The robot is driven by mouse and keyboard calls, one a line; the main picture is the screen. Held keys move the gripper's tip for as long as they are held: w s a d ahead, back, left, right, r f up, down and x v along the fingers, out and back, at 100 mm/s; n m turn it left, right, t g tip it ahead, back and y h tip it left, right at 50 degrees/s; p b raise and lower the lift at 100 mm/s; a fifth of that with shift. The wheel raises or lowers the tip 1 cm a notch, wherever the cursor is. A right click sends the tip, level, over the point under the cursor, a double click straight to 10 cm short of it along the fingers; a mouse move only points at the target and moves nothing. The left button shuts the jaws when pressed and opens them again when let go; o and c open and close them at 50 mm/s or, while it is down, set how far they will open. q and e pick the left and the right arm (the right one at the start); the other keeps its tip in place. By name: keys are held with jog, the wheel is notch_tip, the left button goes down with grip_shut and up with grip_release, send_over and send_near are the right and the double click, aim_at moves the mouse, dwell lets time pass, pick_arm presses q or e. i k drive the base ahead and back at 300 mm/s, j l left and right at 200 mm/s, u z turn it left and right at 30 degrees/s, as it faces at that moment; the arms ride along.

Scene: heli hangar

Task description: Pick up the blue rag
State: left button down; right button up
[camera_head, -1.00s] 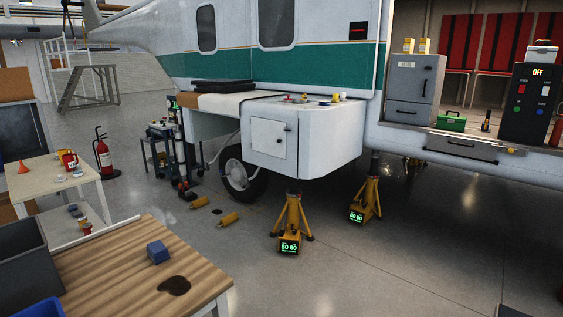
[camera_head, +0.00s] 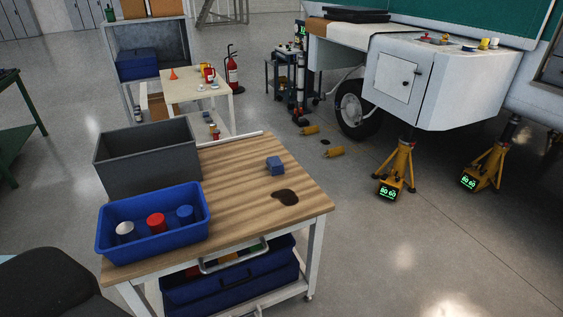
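A small blue folded block, which looks like the blue rag (camera_head: 275,166), lies on the wooden-topped workbench (camera_head: 240,182), towards its right side. A dark brown spill (camera_head: 286,197) lies on the bench just in front of it. Neither of my grippers shows in the head view.
On the bench's left stand a grey bin (camera_head: 148,160) and a blue tray (camera_head: 155,245) with white, red and blue capped items. A dark chair (camera_head: 45,285) is at the lower left. Yellow jacks (camera_head: 397,172) stand under the helicopter.

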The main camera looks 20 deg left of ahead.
aim_at(273, 164)
jog(key=i+u, duration=0.1)
jog(key=u, duration=0.7)
jog(key=i+l+u, duration=0.1)
jog(key=u, duration=0.3)
jog(key=i+l+u, duration=0.2)
jog(key=l+u, duration=0.2)
jog(key=l, duration=0.15)
jog(key=i+l+u, duration=0.1)
jog(key=l+u, duration=0.15)
jog(key=i+l+u, duration=0.15)
jog(key=l, duration=0.5)
jog(key=i+l+u, duration=0.15)
jog(key=l, duration=0.45)
jog(key=l+u, duration=0.15)
jog(key=l, duration=1.05)
jog(key=i+l, duration=0.15)
jog(key=l, duration=0.9)
